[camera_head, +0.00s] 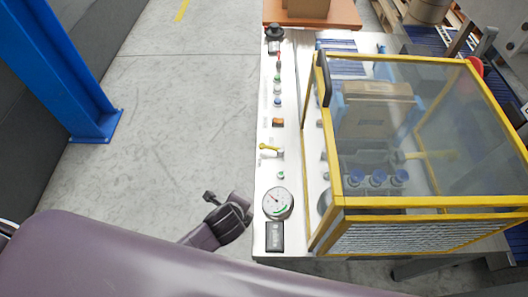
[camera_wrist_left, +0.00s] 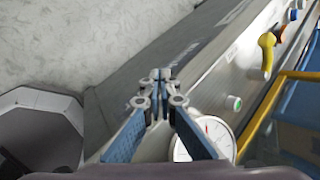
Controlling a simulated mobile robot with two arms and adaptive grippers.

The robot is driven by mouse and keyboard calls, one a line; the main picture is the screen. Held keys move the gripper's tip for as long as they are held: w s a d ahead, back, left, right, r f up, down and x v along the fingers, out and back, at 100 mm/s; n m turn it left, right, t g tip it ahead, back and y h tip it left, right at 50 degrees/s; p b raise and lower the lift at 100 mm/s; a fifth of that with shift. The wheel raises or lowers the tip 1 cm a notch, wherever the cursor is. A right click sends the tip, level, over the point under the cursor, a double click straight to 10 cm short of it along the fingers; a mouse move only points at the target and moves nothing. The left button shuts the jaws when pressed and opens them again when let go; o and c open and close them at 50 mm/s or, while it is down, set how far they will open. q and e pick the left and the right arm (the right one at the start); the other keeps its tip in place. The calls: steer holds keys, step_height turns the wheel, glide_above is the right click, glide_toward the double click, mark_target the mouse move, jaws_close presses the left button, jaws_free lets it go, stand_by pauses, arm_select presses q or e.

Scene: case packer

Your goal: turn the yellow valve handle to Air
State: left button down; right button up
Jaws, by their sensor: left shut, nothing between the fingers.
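The yellow valve handle (camera_head: 268,148) sits on the pale control panel of the case packer, above the round gauge in the head view. In the left wrist view the handle (camera_wrist_left: 266,54) is at the upper right, its lever pointing down the picture. Its position labels are too small to read. My left gripper (camera_head: 209,196) is shut and empty, off the panel's left edge and below the handle in the head view. In the left wrist view its fingertips (camera_wrist_left: 160,76) are together, well apart from the handle. My right gripper is not in view.
The round gauge (camera_head: 278,203) and a green button (camera_head: 281,175) are on the panel near my left gripper. A yellow-framed clear guard (camera_head: 345,206) stands right of the panel. A blue post (camera_head: 75,75) rises at far left. The floor between is clear.

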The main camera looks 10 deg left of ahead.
mark_target(261, 172)
arm_select(q)
steer(key=w+d+r+m+t, duration=0.1)
steer(key=r+m, duration=0.2)
steer(key=m, duration=0.1)
steer(key=w+d+r+m+t, duration=0.1)
steer(key=r+m, duration=0.2)
steer(key=m, duration=0.1)
steer(key=w+d+r+m+t, duration=0.1)
steer(key=r+m, duration=0.2)
steer(key=m, duration=0.1)
steer(key=shift+w+d+r, duration=0.2)
steer(key=shift+w+r, duration=0.05)
steer(key=shift+w+d+r+m+h, duration=0.1)
steer(key=shift+r+m+h, duration=0.1)
steer(key=shift+m, duration=0.35)
steer(key=shift+w+d+r+m+h, duration=0.1)
steer(key=shift+r+m, duration=0.05)
steer(key=shift+m, duration=0.4)
steer(key=x, duration=1)
steer(key=shift+r+p, duration=0.15)
steer(key=shift+p, duration=0.15)
steer(key=w, duration=0.2)
steer(key=shift+w+r+p, duration=0.3)
steer(key=shift+r+p, duration=0.05)
steer(key=shift+p, duration=0.05)
steer(key=shift+w, duration=0.7)
steer(key=shift+a, duration=0.15)
